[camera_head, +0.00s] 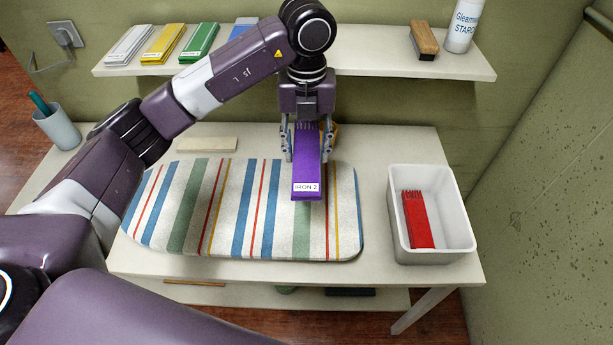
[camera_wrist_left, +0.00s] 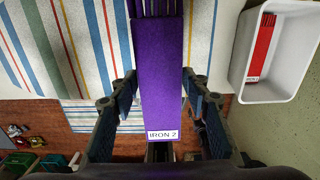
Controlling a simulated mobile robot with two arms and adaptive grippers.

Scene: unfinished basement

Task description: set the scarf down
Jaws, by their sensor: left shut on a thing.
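A purple folded scarf (camera_head: 307,165) with a fringe and a white label is between the fingers of my left gripper (camera_head: 307,150). My left gripper is shut on it, above the back right part of the striped ironing pad. In the left wrist view the purple scarf (camera_wrist_left: 160,75) runs up the middle, its label reading "IRON 2", with a finger on each side. A red folded scarf (camera_head: 417,219) lies in the white bin (camera_head: 398,215) on the right. My right gripper is not in view.
The striped pad (camera_head: 250,208) covers much of the table (camera_head: 150,262). A shelf (camera_head: 365,62) behind holds several folded scarves, a brush (camera_head: 424,40) and a starch can (camera_head: 462,27). A cup (camera_head: 58,127) stands at the left. The pad's left and middle are bare.

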